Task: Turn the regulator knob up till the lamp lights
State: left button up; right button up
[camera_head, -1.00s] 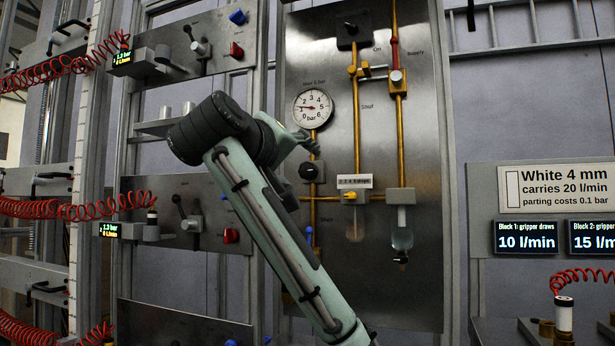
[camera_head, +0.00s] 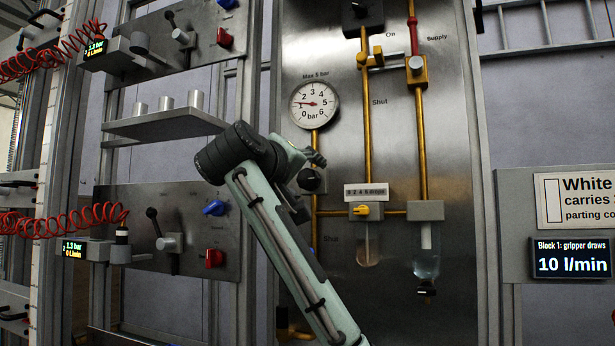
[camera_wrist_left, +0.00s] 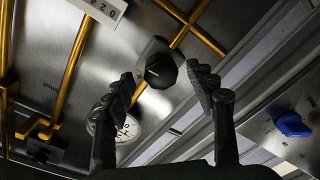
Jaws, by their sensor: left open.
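The regulator knob (camera_head: 309,180) is round and black, on a pipe below the pressure gauge (camera_head: 314,104). The gauge needle points near 1 bar. My left gripper (camera_head: 314,160) shows at the knob, partly hidden by my own wrist. In the left wrist view the open fingers of my left gripper (camera_wrist_left: 162,78) stand either side of the knob (camera_wrist_left: 158,71), with gaps visible; I cannot tell how far the tips reach over it. The gauge also shows there, behind the left finger (camera_wrist_left: 130,129). I make out no lit lamp. My right gripper is not in view.
A yellow knob (camera_head: 362,210) sits right of the regulator, above a glass bowl (camera_head: 368,248). A valve with a red handle (camera_head: 413,38) is at the upper right. A shelf with metal cups (camera_head: 166,124) is at the left. A blue knob (camera_wrist_left: 292,124) shows in the wrist view.

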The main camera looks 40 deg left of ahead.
pick_arm(q)
jog(key=shift+x, duration=1.3)
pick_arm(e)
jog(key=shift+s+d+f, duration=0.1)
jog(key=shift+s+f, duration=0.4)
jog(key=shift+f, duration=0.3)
